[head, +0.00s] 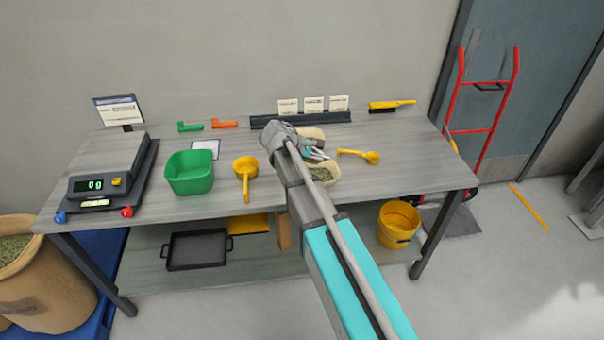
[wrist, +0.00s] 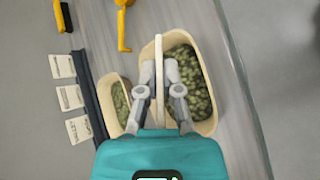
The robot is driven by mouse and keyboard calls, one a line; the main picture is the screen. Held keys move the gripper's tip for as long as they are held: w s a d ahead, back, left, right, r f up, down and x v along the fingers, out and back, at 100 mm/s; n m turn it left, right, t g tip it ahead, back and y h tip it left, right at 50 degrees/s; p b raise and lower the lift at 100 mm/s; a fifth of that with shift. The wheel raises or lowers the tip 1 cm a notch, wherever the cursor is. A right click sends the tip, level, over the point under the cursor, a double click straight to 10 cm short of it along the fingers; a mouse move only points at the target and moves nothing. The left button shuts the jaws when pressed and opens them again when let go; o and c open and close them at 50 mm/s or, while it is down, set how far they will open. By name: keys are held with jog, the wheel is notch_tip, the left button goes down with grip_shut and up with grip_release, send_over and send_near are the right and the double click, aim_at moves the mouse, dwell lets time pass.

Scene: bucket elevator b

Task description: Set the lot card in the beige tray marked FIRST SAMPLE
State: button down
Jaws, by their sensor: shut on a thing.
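My gripper (wrist: 161,75) is shut on a thin pale card, taken to be the lot card (wrist: 159,105), seen edge-on between the fingers in the wrist view. My gripper (head: 314,150) is over the back middle of the table in the head view. Below it is a larger beige tray (wrist: 205,125) with green pellets; the card overlaps its left part in the picture, and I cannot tell whether they touch. A smaller beige tray (wrist: 108,82), also with green contents, is beside it. No FIRST SAMPLE marking is readable. In the head view my arm partly hides the trays.
A dark rack (head: 262,122) with three white cards (head: 313,104) stands behind the trays. A yellow scoop (head: 372,157) lies to the right, another (head: 246,167) to the left. A green bin (head: 190,172) and a scale (head: 110,170) are farther left.

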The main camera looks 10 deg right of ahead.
jog(key=m, duration=0.1)
jog(key=w+f+m, duration=0.1)
jog(key=m, duration=0.1)
jog(key=shift+w+a+f+t+y+b, duration=0.1)
jog(key=shift+w+a+t+y+b, duration=0.2)
jog(key=shift+a+b, duration=0.1)
jog(key=shift+w+a+f+m+t, duration=0.15)
jog(key=shift+w+m, duration=0.15)
jog(key=shift+m, duration=0.35)
jog(key=shift+w+a+r+m+t, duration=0.1)
jog(key=shift+w+a+m, duration=0.15)
jog(key=shift+m, duration=0.35)
jog(key=shift+w+a+f+m+t, duration=0.1)
jog(key=shift+w+m, duration=0.25)
jog(key=shift+m, duration=0.3)
jog(key=shift+f+b, duration=0.1)
jog(key=shift+b, duration=0.3)
notch_tip(320, 180, down, 10)
jog(key=b, duration=0.9)
jog(key=shift+b, duration=0.35)
jog(key=c, duration=1)
grip_release()
jog(key=shift+o, duration=0.2)
